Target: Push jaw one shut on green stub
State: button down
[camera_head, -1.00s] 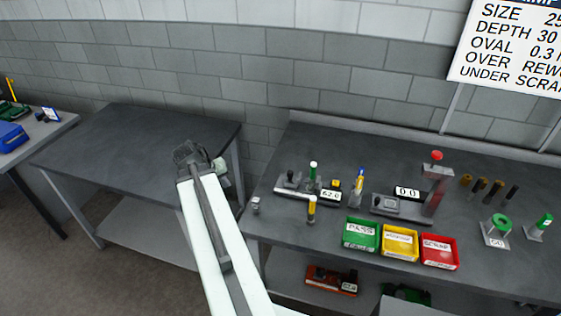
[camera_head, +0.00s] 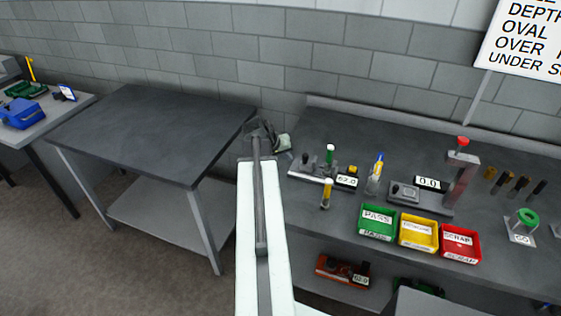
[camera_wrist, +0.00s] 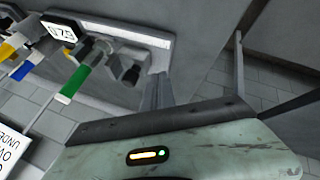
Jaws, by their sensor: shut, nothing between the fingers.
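In the wrist view the stub (camera_wrist: 75,83) is at left, beside the fixture's grey and dark blocks (camera_wrist: 128,62). I cannot tell which block is jaw one. My gripper (camera_head: 262,130) is left of the fixture, near the bench's back left corner. Its fingers (camera_wrist: 158,90) are together and empty, apart from the stub in the picture. My wrist hides part of the bench edge.
Green (camera_head: 378,222), yellow (camera_head: 418,233) and red bins (camera_head: 460,243) line the front. An empty table (camera_head: 150,130) is at left.

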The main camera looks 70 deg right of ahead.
jog(key=s, duration=0.1)
jog(key=s+d, duration=0.1)
jog(key=s, duration=0.1)
jog(key=shift+d+r, duration=0.2)
jog(key=shift+d, duration=0.05)
jog(key=shift+s, duration=0.1)
jog(key=s, duration=0.3)
jog(key=shift+s+d, duration=0.1)
jog(key=shift+s, duration=0.25)
